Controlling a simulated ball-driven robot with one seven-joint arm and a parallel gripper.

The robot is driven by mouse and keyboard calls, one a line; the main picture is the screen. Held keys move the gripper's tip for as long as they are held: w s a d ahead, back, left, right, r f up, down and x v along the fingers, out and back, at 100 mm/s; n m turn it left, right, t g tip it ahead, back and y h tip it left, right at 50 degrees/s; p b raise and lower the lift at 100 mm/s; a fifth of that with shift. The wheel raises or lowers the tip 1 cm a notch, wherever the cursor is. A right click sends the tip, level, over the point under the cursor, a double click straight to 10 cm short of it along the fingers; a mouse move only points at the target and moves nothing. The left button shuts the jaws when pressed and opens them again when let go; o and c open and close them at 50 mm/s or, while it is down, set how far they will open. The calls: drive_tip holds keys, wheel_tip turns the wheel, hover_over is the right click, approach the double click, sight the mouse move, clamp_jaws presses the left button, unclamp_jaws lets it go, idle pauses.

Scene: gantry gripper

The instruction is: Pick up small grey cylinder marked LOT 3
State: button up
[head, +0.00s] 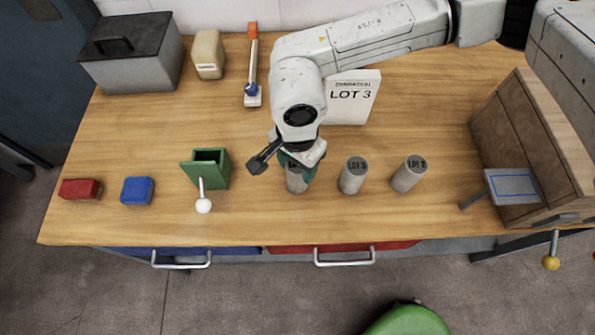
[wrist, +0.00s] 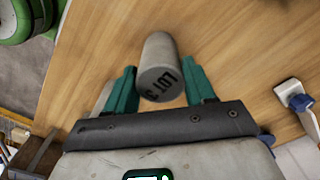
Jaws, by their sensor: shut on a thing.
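A small grey cylinder (head: 296,184) is between the teal fingers of my gripper (head: 299,172), its top mostly hidden by the gripper in the head view. In the wrist view the same cylinder (wrist: 159,58) shows black lettering that reads LOT 3, and the fingers of my gripper (wrist: 161,88) are shut on its sides. It looks upright at the table surface; I cannot tell if it is lifted. A second grey cylinder marked LOT 5 (head: 353,178) and a third, apparently LOT 2 (head: 408,176), stand to its right, apart from the gripper.
A white card reading LOT 3 (head: 353,98) stands behind. A green open box (head: 209,170) with a white-knobbed lever is left, beyond it blue (head: 137,190) and red (head: 81,189) blocks. A wooden cabinet (head: 522,150) stands right. The table's front edge is close.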

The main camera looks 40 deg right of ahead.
drive_tip(key=c, duration=0.7)
drive_tip(key=shift+c, duration=0.3)
drive_tip(key=shift+r, duration=0.15)
